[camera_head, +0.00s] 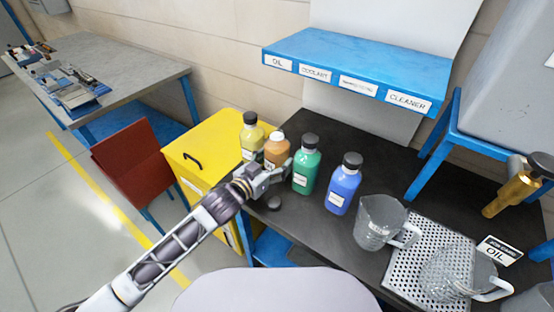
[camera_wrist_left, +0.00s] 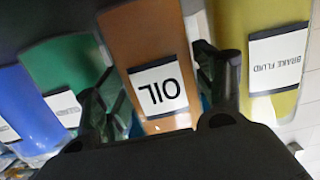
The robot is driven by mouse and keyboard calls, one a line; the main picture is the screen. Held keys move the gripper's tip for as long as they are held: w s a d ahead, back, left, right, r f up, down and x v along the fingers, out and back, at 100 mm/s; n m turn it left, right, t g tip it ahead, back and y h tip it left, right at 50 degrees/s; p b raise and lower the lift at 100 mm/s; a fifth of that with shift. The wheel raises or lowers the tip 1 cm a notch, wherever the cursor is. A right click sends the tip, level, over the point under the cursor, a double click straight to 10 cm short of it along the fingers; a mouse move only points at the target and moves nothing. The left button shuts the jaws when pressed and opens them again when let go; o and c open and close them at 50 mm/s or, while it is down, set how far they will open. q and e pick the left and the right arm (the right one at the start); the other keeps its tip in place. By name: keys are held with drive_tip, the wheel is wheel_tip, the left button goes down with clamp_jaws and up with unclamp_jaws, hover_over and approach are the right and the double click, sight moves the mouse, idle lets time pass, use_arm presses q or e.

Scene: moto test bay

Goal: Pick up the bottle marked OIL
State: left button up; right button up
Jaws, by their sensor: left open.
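The orange bottle with a white cap (camera_head: 277,147) stands upright on the dark bench. In the left wrist view its label reads OIL, upside down (camera_wrist_left: 160,92). My left gripper (camera_head: 272,176) is open in front of it. In the wrist view its two fingers (camera_wrist_left: 155,85) lie on either side of the OIL label. Whether they touch the bottle I cannot tell. The gripper partly hides the lower bottle in the head view. My right gripper is not in view.
A yellow brake fluid bottle (camera_head: 251,136) stands left of the oil. Green (camera_head: 306,166) and blue (camera_head: 343,185) bottles stand right. A small dark round object (camera_head: 274,203) lies near the bench edge. A clear jug (camera_head: 378,222) stands beside a perforated tray (camera_head: 424,238). A blue shelf (camera_head: 355,68) hangs behind.

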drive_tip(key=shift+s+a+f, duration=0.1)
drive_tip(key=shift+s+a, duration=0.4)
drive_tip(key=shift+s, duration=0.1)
use_arm(q)
drive_tip(key=c, duration=0.6)
drive_tip(key=shift+r, duration=0.1)
drive_tip(key=c, duration=0.4)
drive_tip(key=shift+c, duration=0.2)
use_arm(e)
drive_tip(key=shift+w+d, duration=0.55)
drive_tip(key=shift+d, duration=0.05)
use_arm(q)
drive_tip(key=shift+r, duration=0.1)
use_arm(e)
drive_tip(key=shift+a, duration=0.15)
